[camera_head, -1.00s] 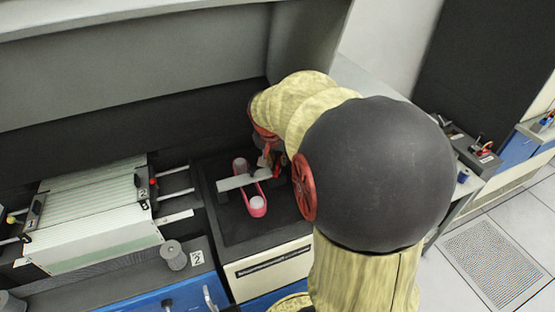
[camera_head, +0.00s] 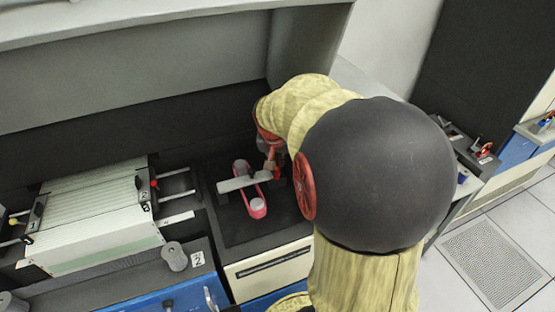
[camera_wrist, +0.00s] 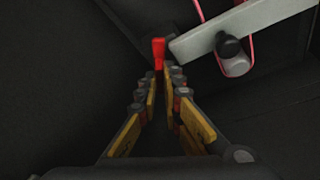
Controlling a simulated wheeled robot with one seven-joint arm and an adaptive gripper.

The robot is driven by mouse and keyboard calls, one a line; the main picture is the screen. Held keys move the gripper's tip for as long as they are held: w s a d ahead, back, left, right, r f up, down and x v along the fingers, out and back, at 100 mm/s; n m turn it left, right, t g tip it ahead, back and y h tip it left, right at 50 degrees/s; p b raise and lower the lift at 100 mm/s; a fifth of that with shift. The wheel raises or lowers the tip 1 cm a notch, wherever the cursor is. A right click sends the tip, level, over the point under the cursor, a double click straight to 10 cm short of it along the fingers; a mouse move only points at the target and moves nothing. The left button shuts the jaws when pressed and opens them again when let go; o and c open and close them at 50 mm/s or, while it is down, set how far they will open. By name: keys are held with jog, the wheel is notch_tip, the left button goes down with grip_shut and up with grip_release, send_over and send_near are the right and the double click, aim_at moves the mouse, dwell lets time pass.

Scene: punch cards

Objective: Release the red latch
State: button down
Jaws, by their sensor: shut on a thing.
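The red latch (camera_wrist: 158,48) stands at the fingertips of my gripper (camera_wrist: 160,72) in the wrist view. The gripper's fingers are closed in on it, and its lower part is hidden between them. A pale grey bar (camera_wrist: 245,30) lies just to the right of the latch, across a pink-edged loop (camera_wrist: 238,65). In the head view the bar (camera_head: 236,184) crosses the pink loop (camera_head: 257,208) on a dark recessed bed (camera_head: 235,232). There my gripper is at the bar's right end, largely hidden by my arm.
A long stack of pale cards (camera_head: 95,208) sits to the left, with rails and a small red knob (camera_head: 154,184) beside it. A grey wall panel (camera_head: 150,70) rises behind the bed. A cream front panel (camera_head: 268,268) lies before it.

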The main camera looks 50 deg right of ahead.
dwell(0.3)
jog(key=c, duration=2)
grip_release()
jog(key=shift+o, duration=0.2)
jog(key=shift+r, duration=0.1)
jog(key=v, duration=1.1)
jog(key=shift+s+a+r, duration=0.15)
jog(key=shift+s+r, duration=0.05)
jog(key=shift+r, duration=0.15)
